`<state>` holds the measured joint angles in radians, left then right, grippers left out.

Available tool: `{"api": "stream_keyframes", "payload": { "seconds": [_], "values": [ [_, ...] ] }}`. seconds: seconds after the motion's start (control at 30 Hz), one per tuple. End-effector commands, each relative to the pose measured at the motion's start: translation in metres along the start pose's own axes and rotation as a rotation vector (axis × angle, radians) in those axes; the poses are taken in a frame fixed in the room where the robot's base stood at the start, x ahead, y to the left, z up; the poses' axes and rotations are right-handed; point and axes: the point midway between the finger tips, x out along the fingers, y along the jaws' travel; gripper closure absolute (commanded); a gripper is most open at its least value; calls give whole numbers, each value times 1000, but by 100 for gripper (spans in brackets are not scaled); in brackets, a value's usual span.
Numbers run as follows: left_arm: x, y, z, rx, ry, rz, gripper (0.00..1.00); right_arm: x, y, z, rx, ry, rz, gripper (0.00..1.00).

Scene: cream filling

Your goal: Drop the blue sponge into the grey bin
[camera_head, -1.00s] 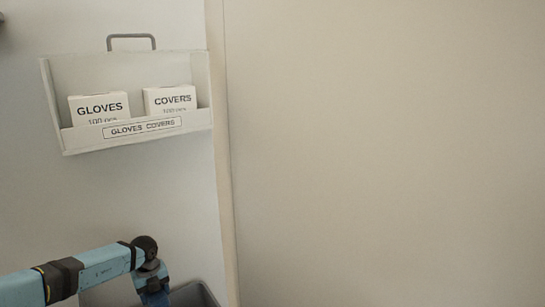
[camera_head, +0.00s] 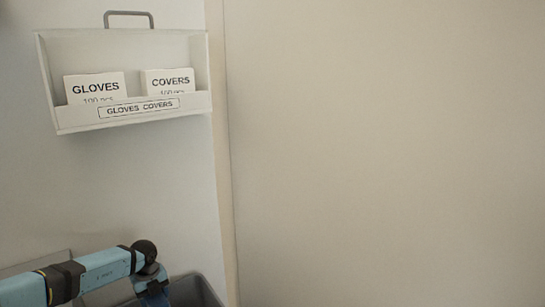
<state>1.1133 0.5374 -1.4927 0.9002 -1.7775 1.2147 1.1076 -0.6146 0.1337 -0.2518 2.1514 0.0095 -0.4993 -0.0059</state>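The grey bin (camera_head: 206,289) shows at the bottom of the head view, left of centre; only its upper rim and a bit of its inside are in the picture. My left arm comes in from the left edge and bends down over the bin. The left gripper is below the picture's bottom edge, so its fingers cannot be seen. The blue sponge is not in view. My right gripper is not in view.
A white wall holder (camera_head: 135,112) carries a gloves box (camera_head: 96,86) and a covers box (camera_head: 168,81), above and behind the bin. A bare beige wall fills the right. A grey edge (camera_head: 38,262) shows behind my arm at lower left.

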Motion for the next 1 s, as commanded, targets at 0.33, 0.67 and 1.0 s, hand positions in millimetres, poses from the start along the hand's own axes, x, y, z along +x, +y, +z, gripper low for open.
{"api": "stream_keyframes", "payload": {
  "seconds": [0.33, 0.67, 1.0],
  "values": [
    [0, 0, 0, 0, 0, 0, 9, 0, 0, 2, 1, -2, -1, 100],
    [-25, 0, 0, 2, -1, -2, 9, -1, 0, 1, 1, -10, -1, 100],
    [-101, 0, 0, 1, -1, -2, 9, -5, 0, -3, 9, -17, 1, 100]
  ]
}}
